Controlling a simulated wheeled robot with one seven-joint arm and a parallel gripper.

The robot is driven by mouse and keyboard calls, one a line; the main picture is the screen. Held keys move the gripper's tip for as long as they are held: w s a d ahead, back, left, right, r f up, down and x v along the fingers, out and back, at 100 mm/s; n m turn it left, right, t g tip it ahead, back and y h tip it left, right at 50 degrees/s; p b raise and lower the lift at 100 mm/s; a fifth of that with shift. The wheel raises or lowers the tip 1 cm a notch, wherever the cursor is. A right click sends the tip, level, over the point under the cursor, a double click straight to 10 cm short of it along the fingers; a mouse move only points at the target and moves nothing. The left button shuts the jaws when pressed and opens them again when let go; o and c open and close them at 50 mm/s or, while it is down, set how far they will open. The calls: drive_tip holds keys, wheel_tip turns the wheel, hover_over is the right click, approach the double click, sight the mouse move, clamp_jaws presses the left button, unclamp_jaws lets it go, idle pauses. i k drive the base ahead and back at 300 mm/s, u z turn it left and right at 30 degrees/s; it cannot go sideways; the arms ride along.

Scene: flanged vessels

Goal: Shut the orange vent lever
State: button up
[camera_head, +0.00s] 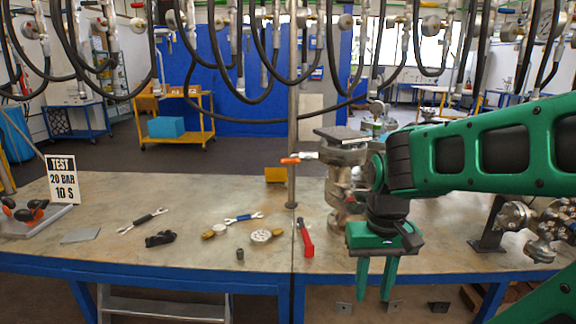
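The orange vent lever (290,161) sticks out to the left from a small fitting on the flanged metal vessel (341,172). It lies about level in the picture. The vessel stands on the workbench (190,195), partly hidden by my green arm. My gripper (375,292) points down in front of the bench's front edge, below and to the right of the lever. Its two green fingers are apart with nothing between them.
A thin upright post (293,110) stands just behind the lever. A red-handled tool (305,238), spanners and round parts lie on the bench. A "TEST" sign (64,179) stands at left. Black hoses (265,85) hang above. More flanged fittings (540,225) are at right.

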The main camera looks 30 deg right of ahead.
sight(283, 161)
drive_tip(key=i, duration=1.65)
drive_tip(key=z, duration=0.1)
